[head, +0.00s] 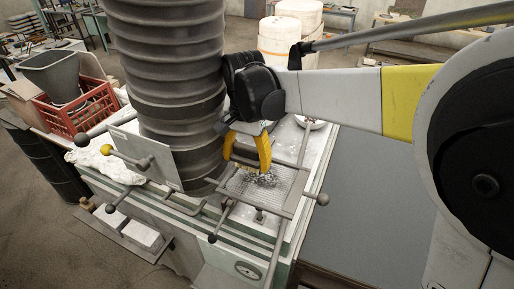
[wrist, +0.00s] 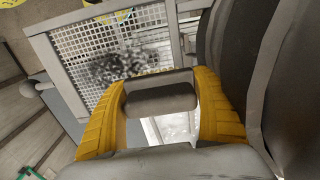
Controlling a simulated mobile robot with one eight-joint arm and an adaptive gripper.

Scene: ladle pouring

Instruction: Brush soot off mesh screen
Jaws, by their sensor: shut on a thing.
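The mesh screen (head: 291,184) lies in a metal frame on the bench, with a dark patch of soot (head: 268,181) near its middle. In the wrist view the screen (wrist: 72,50) fills the upper left, and the soot (wrist: 122,64) shows as a dark grey blotch on the grid. My gripper (head: 247,157) has yellow fingers and is just above the screen's far side. In the wrist view its fingers close on a grey, rounded block (wrist: 158,95), which seems to be the brush.
A thick ribbed dark column (head: 170,80) stands close on the left of my gripper. Rods with ball ends and an upright pale plate (head: 143,158) crowd the bench. A red crate (head: 88,108) stands at the left. The grey surface (head: 365,205) at the right is clear.

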